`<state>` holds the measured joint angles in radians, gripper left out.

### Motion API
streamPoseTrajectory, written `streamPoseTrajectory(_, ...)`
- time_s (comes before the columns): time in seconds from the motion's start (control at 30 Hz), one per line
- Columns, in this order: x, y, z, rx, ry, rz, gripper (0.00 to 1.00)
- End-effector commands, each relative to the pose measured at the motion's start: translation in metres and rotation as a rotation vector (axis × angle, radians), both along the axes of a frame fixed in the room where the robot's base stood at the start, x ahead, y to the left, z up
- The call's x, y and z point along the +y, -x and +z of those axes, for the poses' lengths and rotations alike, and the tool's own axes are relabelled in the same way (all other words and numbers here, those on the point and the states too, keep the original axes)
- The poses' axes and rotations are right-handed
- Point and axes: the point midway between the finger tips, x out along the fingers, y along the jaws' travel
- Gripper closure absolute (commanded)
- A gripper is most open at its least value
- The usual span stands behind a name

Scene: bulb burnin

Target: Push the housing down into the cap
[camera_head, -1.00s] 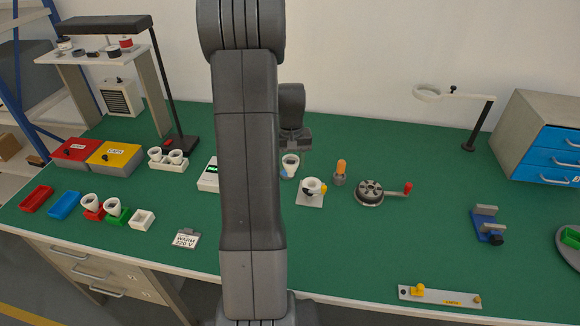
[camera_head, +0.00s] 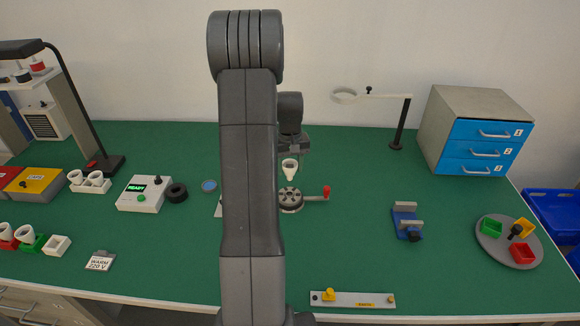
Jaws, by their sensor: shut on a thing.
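My gripper (camera_head: 290,153) is shut on a white housing (camera_head: 290,168), a cup-like part that narrows toward its lower end. The housing hangs upright just above or at the round dark crank fixture (camera_head: 291,199) with a red handle. Whether its lower end touches the fixture cannot be told. I cannot make out a cap; any cap in the fixture is too small or hidden to tell. My arm covers the bench just left of the fixture.
A control box with a green READY display (camera_head: 144,193), a black ring (camera_head: 177,193) and a blue disc (camera_head: 209,185) lie left of my arm. A blue vise (camera_head: 407,222) and a round tray (camera_head: 509,252) stand right. Green bench between fixture and vise is clear.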

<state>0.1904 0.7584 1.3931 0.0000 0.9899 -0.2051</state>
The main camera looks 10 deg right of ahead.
Motion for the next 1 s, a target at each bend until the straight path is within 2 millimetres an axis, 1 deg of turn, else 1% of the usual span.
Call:
streamPoseTrajectory(0.17, 0.0, 0.0, -0.012, 0.001, 0.0, 0.0, 0.75)
streamPoseTrajectory(0.6, 0.0, 0.0, -0.053, 0.001, 0.0, 0.0, 0.75)
streamPoseTrajectory(0.73, 0.0, 0.0, -0.058, 0.0, 0.0, 0.0, 0.75)
streamPoseTrajectory(1.0, 0.0, 0.0, -0.058, 0.0, 0.0, 0.0, 0.75)
